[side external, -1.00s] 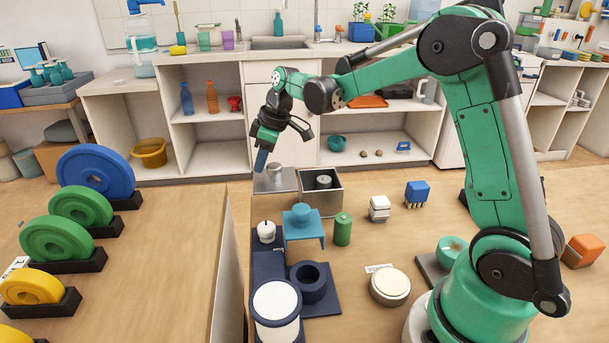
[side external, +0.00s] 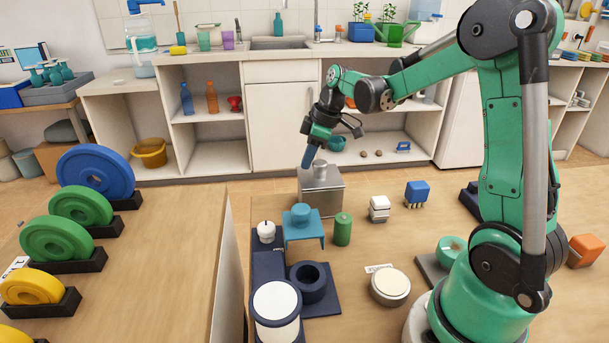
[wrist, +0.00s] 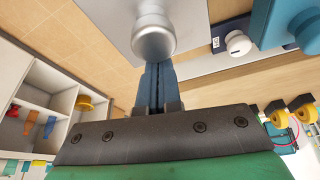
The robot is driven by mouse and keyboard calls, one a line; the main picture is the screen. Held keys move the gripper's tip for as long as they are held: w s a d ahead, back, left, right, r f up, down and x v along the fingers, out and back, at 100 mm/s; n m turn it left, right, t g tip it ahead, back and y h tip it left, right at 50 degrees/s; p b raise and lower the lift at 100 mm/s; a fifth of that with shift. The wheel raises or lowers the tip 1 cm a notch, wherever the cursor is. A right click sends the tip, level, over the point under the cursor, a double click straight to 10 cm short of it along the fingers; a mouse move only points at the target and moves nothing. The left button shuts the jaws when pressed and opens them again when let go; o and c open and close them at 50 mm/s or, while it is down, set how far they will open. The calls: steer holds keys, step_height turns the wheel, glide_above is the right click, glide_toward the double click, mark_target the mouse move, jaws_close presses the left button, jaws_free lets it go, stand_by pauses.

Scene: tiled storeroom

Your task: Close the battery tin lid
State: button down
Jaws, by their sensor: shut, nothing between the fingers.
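The battery tin (side external: 322,200) is a square metal box near the back edge of the table. Its flat metal lid (side external: 309,183) now lies over the top and hides the inside. A round silver knob (side external: 320,170) stands on the lid; it also fills the upper middle of the wrist view (wrist: 153,36). My gripper (side external: 308,164) has blue fingers pressed together and pointing down, just left of the knob. In the wrist view the fingertips (wrist: 155,66) meet the knob's edge; I cannot tell whether they touch it. A green battery (side external: 342,230) stands upright in front of the tin.
A teal stand (side external: 303,226) is close in front of the tin. A white knobbed piece (side external: 266,232), a dark ring holder (side external: 310,282) and a white-topped cylinder (side external: 276,304) stand nearer. A white block (side external: 379,209) and a blue block (side external: 417,194) are to the right.

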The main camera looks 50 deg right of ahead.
mark_target(304, 175)
steer(key=shift+w+a, duration=0.25)
steer(key=shift+w, duration=0.15)
step_height(304, 175, up, 9)
steer(key=s+a+f+m+t, duration=0.1)
steer(key=s+a+m, duration=0.1)
steer(key=s+a, duration=0.1)
steer(key=s+a+f+m+t+h, duration=0.1)
steer(key=s+a+f+m, duration=0.1)
steer(key=a, duration=0.3)
steer(key=s+a+f+m+t+h, duration=0.1)
steer(key=s+a+m, duration=0.1)
steer(key=s+a, duration=0.2)
steer(key=shift+s+a+f+t, duration=0.25)
steer(key=shift+s+a+t, duration=0.05)
steer(key=shift+s, duration=0.05)
steer(key=shift+s+a+f, duration=0.2)
steer(key=shift+s+f, duration=0.05)
steer(key=shift+f, duration=0.05)
